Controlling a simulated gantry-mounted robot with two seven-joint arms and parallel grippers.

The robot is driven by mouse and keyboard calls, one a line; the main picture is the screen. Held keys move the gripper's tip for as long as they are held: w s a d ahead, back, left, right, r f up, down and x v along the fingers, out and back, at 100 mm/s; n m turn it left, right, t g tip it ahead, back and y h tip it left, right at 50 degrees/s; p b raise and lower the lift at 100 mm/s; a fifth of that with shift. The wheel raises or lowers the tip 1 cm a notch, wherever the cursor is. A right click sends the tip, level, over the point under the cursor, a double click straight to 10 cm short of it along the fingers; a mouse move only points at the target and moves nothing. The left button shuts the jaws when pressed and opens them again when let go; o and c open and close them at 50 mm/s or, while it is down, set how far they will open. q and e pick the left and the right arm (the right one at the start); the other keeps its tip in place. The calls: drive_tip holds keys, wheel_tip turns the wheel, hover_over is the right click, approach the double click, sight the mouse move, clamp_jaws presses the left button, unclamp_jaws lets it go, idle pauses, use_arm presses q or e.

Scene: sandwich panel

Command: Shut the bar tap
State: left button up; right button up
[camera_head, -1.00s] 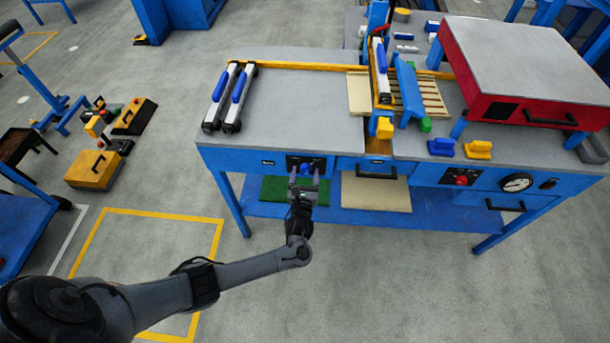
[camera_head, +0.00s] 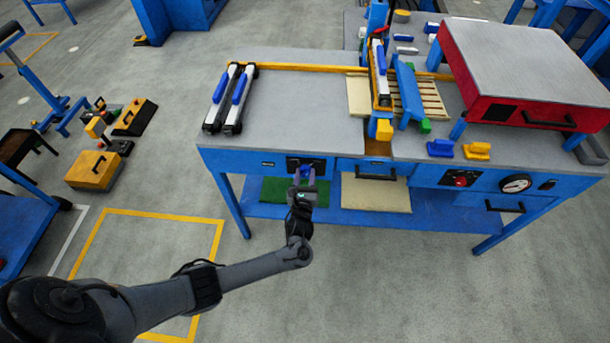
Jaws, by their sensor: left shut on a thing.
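The bar tap (camera_head: 306,170) is a small blue knob on a dark plate in the front face of the blue bench, left of the drawer. My left gripper (camera_head: 304,180) reaches up to it from below, with its two fingers on either side of the knob. The gripper is shut on the knob, and the fingers partly hide it. The exact angle of the knob is too small to tell. My right gripper is not in view.
The bench top (camera_head: 300,105) carries two blue-and-white bars (camera_head: 230,98) at left and a red-sided press (camera_head: 530,75) at right. A drawer handle (camera_head: 376,174) sits right of the tap. A red knob (camera_head: 461,180) and gauge (camera_head: 515,184) are further right.

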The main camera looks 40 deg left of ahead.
use_arm(q)
drive_tip(key=n+p, duration=0.1)
drive_tip(key=n, duration=0.3)
drive_tip(key=shift+d+r, duration=0.1)
drive_tip(key=shift+w+n+p, duration=0.1)
drive_tip(key=shift+n+p, duration=0.35)
drive_tip(key=shift+n, duration=5.75)
drive_tip(key=o, duration=1)
drive_tip(key=shift+o, duration=0.2)
